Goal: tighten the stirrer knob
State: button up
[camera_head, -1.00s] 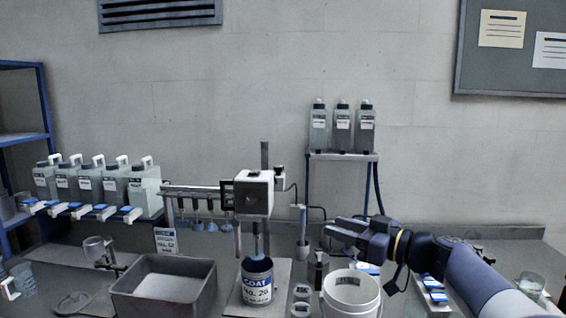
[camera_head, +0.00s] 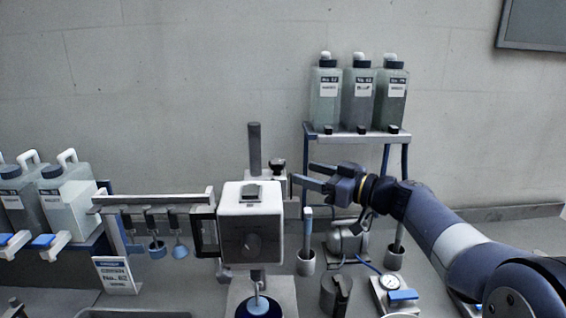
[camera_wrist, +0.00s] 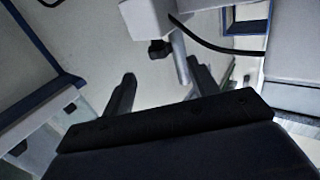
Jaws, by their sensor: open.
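The stirrer has a white, box-shaped head (camera_head: 232,228) with a round grey knob (camera_head: 253,246) on its front. Behind it, a small dark knob (camera_head: 278,166) sits on top of the clamp block at the grey post (camera_head: 254,150). In the wrist view, a dark knob (camera_wrist: 159,49) juts from a white block (camera_wrist: 146,18) beside a grey rod (camera_wrist: 180,58). My gripper (camera_head: 303,177) is just right of the clamp, its open fingers pointing left. Its fingers (camera_wrist: 163,86) are apart and empty, short of the dark knob in the wrist view.
Several bottles, including one at the middle (camera_head: 359,104), stand on a raised shelf (camera_head: 340,137) behind my arm.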

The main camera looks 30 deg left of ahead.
aim_at(284, 167)
jog(key=a+p, duration=0.1)
jog(key=a, duration=0.1)
jog(key=a+p, duration=0.1)
jog(key=a, duration=0.2)
jog(key=w+a+p, duration=0.1)
jog(key=a, duration=0.2)
jog(key=shift+w, duration=0.1)
jog(key=shift+d, duration=0.1)
jog(key=shift+c, duration=0.2)
jog(key=c, duration=0.9)
jog(key=shift+c, duration=0.2)
